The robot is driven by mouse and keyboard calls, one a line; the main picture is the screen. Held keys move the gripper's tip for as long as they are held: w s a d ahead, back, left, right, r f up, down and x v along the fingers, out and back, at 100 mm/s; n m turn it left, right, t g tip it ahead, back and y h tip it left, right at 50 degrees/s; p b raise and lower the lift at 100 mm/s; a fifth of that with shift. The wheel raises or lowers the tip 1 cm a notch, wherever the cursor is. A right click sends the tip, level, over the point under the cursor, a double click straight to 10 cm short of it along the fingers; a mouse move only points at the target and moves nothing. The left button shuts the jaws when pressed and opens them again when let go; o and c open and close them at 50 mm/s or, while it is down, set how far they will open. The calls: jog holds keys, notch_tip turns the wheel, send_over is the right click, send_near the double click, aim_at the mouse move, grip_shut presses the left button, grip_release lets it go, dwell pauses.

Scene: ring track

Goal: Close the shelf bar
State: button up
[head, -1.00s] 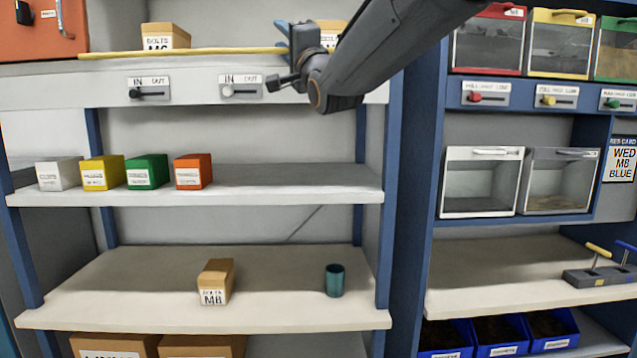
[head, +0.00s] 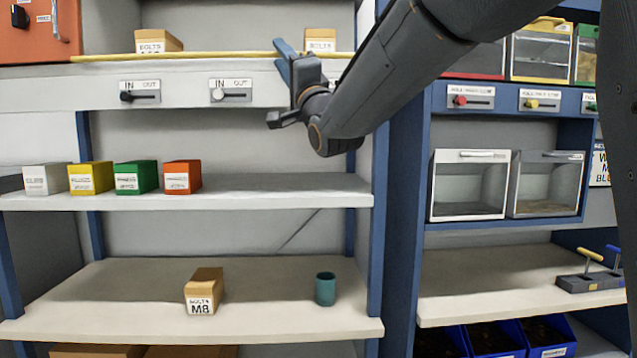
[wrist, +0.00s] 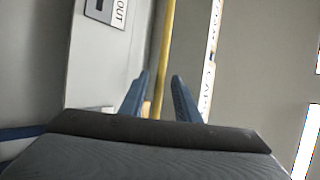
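The shelf bar (head: 200,56) is a long thin yellow rod. It runs along the front of the top shelf in the head view and also shows in the wrist view (wrist: 166,40). My gripper (head: 278,55) is at the right part of the bar, with its blue fingers near the bar's height. In the wrist view my gripper (wrist: 160,78) has its two fingers apart, and the bar appears in the gap between them. I cannot tell whether a finger touches the bar.
Bolt boxes (head: 157,42) (head: 320,40) stand behind the bar. Two IN/OUT sliders (head: 140,92) (head: 231,91) are on the panel below it. Coloured boxes (head: 138,177), an M8 box (head: 203,292) and a teal cup (head: 325,289) stand on lower shelves. A blue cabinet post (head: 400,220) is to the right.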

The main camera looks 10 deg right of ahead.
jog(key=shift+s+f+g+y+p, duration=0.4)
jog(key=shift+s+f+g, duration=0.3)
jog(key=shift+s, duration=0.25)
jog(key=shift+s+a+f+n+g+y+p, duration=0.1)
jog(key=shift+s+a+n+g+y+p, duration=0.15)
jog(key=shift+g+p, duration=0.2)
jog(key=shift+s+a+f+n+g+y+p, duration=0.15)
jog(key=shift+a+g+p, duration=0.15)
jog(key=shift+g, duration=0.25)
jog(key=w+d+f+g+h, duration=0.1)
jog(key=d+f+h, duration=0.3)
jog(key=f, duration=0.8)
jog(key=w+d+f+g+h, duration=0.2)
jog(key=d+f+h, duration=0.3)
jog(key=f, duration=0.7)
jog(key=shift+d+g+h, duration=0.15)
jog(key=shift+g+h, duration=0.15)
jog(key=shift+g, duration=0.1)
jog(key=shift+w, duration=0.1)
